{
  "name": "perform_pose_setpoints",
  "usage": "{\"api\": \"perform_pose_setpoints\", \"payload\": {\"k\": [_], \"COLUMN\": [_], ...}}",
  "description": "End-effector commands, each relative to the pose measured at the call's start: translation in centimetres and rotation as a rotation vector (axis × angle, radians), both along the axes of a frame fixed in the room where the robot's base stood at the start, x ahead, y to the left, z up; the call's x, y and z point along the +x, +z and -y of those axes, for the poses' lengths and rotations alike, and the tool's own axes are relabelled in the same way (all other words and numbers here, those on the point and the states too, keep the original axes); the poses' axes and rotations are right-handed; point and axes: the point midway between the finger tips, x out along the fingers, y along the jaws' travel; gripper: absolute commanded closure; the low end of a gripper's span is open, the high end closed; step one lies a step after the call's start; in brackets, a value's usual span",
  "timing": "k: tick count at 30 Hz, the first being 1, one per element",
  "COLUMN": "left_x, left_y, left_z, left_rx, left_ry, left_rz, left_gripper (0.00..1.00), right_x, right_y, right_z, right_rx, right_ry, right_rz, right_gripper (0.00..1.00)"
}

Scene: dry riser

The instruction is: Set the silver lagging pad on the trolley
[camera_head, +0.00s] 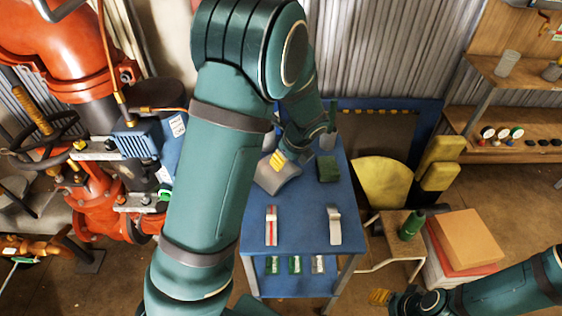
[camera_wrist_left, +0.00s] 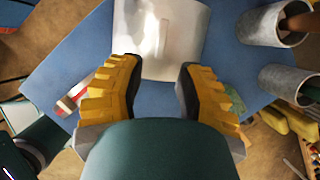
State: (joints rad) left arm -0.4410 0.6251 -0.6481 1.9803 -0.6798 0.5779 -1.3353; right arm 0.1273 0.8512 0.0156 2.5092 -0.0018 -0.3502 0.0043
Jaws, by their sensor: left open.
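The silver lagging pad (camera_head: 281,181) is a pale, slightly bent sheet at the left side of the blue trolley (camera_head: 302,213) top. It fills the top middle of the left wrist view (camera_wrist_left: 170,25), over the blue surface; whether it lies flat on it is hard to tell. My left gripper (camera_head: 278,160) is open at the pad, its yellow fingers (camera_wrist_left: 158,72) apart with the pad's near edge between and beyond their tips.
On the trolley stand a red-and-white item (camera_head: 271,226), a pale metal item (camera_head: 334,226), a green block (camera_head: 328,169) and grey cups (camera_wrist_left: 273,25). Red pipework (camera_head: 95,205) is at left. A yellow chair (camera_head: 382,182), a stool with a green bottle (camera_head: 411,226) and boxes (camera_head: 465,240) are at right.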

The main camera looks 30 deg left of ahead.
Motion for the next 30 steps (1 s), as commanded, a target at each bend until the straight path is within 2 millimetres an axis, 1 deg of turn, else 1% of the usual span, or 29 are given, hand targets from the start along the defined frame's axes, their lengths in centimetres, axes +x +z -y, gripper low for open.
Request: {"api": "perform_pose_setpoints", "payload": {"k": [1,6,9,12,17,30], "left_x": [0.0,-0.3,-0.5,-0.6,-0.6,-0.6], "left_y": [1.4,4.3,5.5,6.2,6.6,6.6], "left_z": [0.5,1.7,2.1,2.5,2.7,2.6], "left_rx": [-0.002,-0.002,-0.001,-0.001,0.0,0.0], "left_ry": [-0.003,-0.002,-0.001,-0.001,-0.001,-0.001], "left_rz": [0.004,0.003,0.002,0.0,0.0,-0.001], "left_gripper": [0.66,0.66,0.66,0.66,0.66,0.66], "right_x": [-0.1,-0.2,-0.2,-0.2,-0.1,-0.1], "right_y": [0.5,1.3,1.5,1.7,1.7,1.7], "right_z": [0.0,0.0,0.0,0.0,0.0,0.0], "right_rx": [0.0,0.001,0.001,0.001,0.001,0.001], "right_ry": [0.001,0.001,0.001,0.0,-0.001,-0.001], "right_rz": [-0.002,-0.005,-0.005,-0.004,-0.003,-0.003], "right_gripper": [0.53,0.53,0.53,0.53,0.53,0.53]}}
